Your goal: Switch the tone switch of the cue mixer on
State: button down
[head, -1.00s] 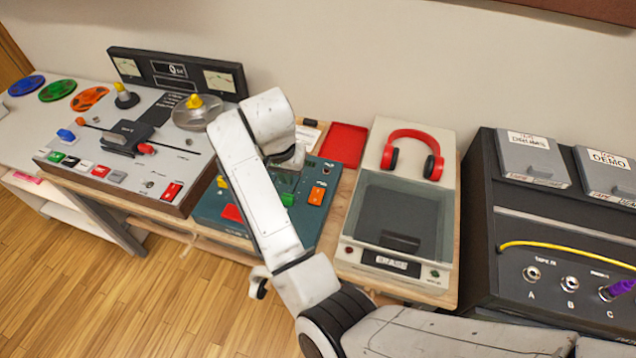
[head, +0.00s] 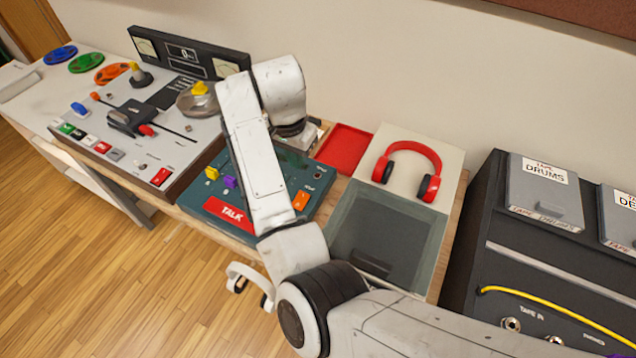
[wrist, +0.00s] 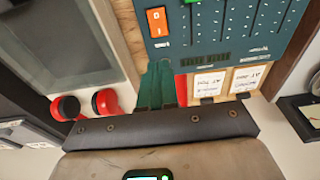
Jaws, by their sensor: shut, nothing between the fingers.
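The cue mixer (head: 212,207) is a teal box on the bench, with a red TALK button and coloured slider knobs. Its orange rocker switch (head: 301,201) stands at its right side; it also shows at the top of the wrist view (wrist: 157,21), with marks on its face. Its label is too small to read, and I cannot tell which way it is tipped. My gripper's teal fingers (wrist: 159,66) are together and empty, pointing at the mixer's edge below the switch in the wrist view, apart from the switch. In the head view my arm hides the fingers and the mixer's middle.
Right of the mixer is a glass-lidded box (head: 385,240), with red headphones (head: 412,165) behind it. A red tray (head: 344,150) lies behind the mixer. Paper labels (wrist: 210,83) lie beside the mixer.

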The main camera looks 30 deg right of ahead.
jog(key=shift+d, duration=0.1)
jog(key=p, duration=0.1)
send_near(304, 195)
jog(key=f, duration=0.6)
jog(key=shift+w+d+f, duration=0.35)
jog(key=shift+w+f, duration=0.05)
jog(key=shift+f, duration=0.1)
jog(key=shift+d+f+b, duration=0.15)
jog(key=shift+f+b, duration=0.1)
jog(key=shift+b, duration=0.05)
jog(key=shift+y, duration=0.3)
